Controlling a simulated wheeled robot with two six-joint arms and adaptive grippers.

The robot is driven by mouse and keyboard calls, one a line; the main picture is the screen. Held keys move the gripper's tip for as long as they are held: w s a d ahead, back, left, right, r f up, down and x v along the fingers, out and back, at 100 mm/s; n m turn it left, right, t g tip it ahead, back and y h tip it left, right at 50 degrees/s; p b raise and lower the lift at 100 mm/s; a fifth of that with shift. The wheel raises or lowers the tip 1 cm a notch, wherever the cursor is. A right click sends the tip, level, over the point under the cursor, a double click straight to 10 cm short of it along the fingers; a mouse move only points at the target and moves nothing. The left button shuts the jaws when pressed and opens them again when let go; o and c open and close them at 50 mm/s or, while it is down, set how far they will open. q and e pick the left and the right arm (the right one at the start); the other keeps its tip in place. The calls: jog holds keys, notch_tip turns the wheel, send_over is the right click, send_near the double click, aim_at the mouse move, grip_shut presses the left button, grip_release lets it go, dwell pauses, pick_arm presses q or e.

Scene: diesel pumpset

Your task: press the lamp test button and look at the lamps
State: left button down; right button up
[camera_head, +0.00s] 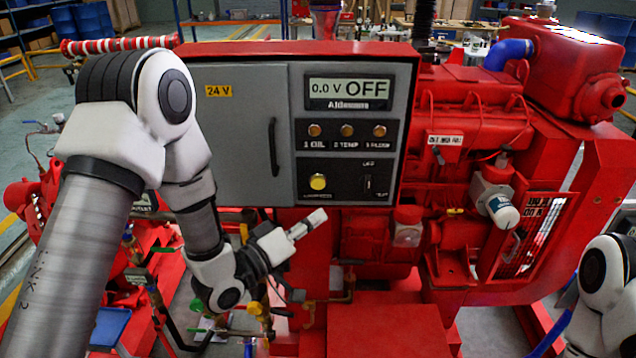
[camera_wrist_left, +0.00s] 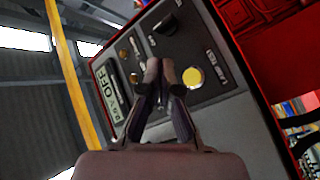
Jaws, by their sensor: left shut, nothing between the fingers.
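A grey control panel (camera_head: 236,110) in a red frame faces me. Its round yellow button (camera_head: 318,182) sits on the lower black plate; the same button shows in the left wrist view (camera_wrist_left: 193,77), right beside the fingertips. Three amber lamps (camera_head: 347,130) sit in a row above it, labelled as 1 oil, 2 temp and a third; they look dull amber, not glowing brightly. The display (camera_head: 350,88) reads 0.0 V OFF. My left gripper (camera_head: 316,219) is shut and empty, just below the button in the head view. Contact with the button is not visible. My right gripper is out of view.
A small switch (camera_head: 368,183) is right of the button. A dark door handle (camera_head: 273,147) is on the left. The red engine (camera_head: 470,130) stands close on the right, with pipes and valves below. My right arm shows at the lower right edge.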

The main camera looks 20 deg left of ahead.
pick_arm(q)
jog(key=w, duration=0.2)
jog(key=w+a, duration=0.1)
jog(key=w, duration=0.2)
jog(key=w+a, duration=0.1)
jog(key=w, duration=0.1)
jog(key=shift+w+a, duration=0.1)
jog(key=shift+w, duration=0.1)
jog(key=shift+w, duration=0.1)
dwell(1.1)
jog(key=shift+w+a, duration=0.1)
jog(key=shift+w, duration=0.15)
jog(key=shift+w+a, duration=0.1)
jog(key=shift+w, duration=0.3)
dwell(0.6)
jog(key=shift+s+d, duration=0.25)
jog(key=shift+s, duration=0.55)
jog(key=shift+s, duration=0.1)
jog(key=shift+s+d, duration=0.2)
jog(key=shift+s, duration=0.55)
jog(key=shift+s+d, duration=0.25)
jog(key=shift+s, duration=0.55)
jog(key=shift+s+d, duration=0.2)
jog(key=shift+s, duration=0.55)
